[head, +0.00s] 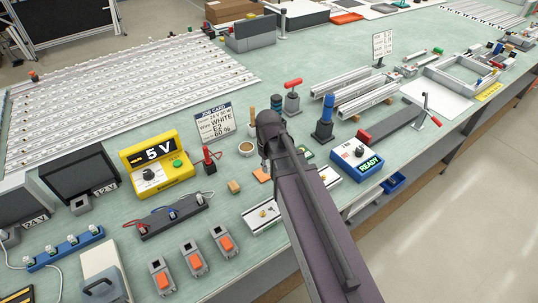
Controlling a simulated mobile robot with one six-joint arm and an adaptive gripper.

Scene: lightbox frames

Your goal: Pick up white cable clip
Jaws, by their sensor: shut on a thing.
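My arm reaches in from the bottom edge over the bench, and its dark far joint ends near the small cup. My gripper's fingers do not show; they are hidden behind or beyond the arm, so what they hold cannot be seen. I cannot make out a white cable clip for certain. A dark cable holder (174,219) with red, blue and pale ends lies left of the arm. A blue strip (64,250) with several small white pieces lies at the lower left.
A yellow 5 V box (155,165), a job card (214,121) and a small cup (246,149) stand left of the arm. A blue READY box (356,160) stands to its right. Several orange-switch units (195,259) sit near the front. The bench (120,235) is crowded.

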